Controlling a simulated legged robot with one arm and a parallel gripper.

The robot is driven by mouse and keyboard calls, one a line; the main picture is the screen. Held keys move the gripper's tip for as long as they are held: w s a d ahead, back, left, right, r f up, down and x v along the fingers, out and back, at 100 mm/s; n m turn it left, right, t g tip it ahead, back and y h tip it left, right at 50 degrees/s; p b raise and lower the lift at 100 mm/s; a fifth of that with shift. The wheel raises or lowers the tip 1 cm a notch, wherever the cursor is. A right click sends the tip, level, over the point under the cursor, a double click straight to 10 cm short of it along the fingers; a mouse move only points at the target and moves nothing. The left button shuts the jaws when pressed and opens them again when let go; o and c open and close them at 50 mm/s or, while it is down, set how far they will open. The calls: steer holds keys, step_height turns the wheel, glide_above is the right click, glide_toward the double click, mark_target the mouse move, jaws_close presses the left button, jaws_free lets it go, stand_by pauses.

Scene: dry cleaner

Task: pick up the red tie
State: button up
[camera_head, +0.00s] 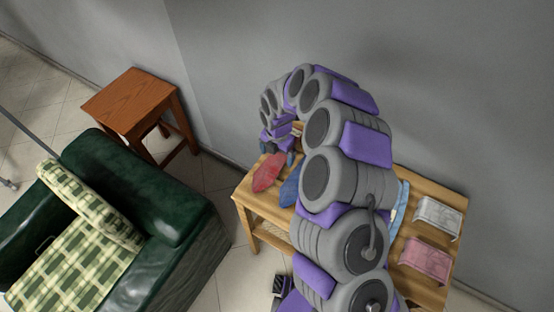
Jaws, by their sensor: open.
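The red tie (268,173) lies near the left end of the wooden table (264,205). Its lower part shows, and its upper end lies close under my gripper. My gripper (278,152) hangs from the bent arm at the tie's upper end, near the wall. Its jaws are open, and I see nothing held in them. I cannot tell whether the fingers touch the tie. A blue tie (289,188) lies just right of the red one, partly hidden by my arm.
My arm covers the table's middle. A light blue cloth (400,203), a white folded item (438,217) and a pink one (427,258) lie on its right. A green armchair (135,190) and brown stool (130,97) stand left. The grey wall is close behind.

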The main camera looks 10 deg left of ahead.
steer(key=shift+c, duration=0.4)
steer(key=c, duration=1.1)
steer(key=shift+o, duration=0.2)
steer(key=shift+r, duration=0.1)
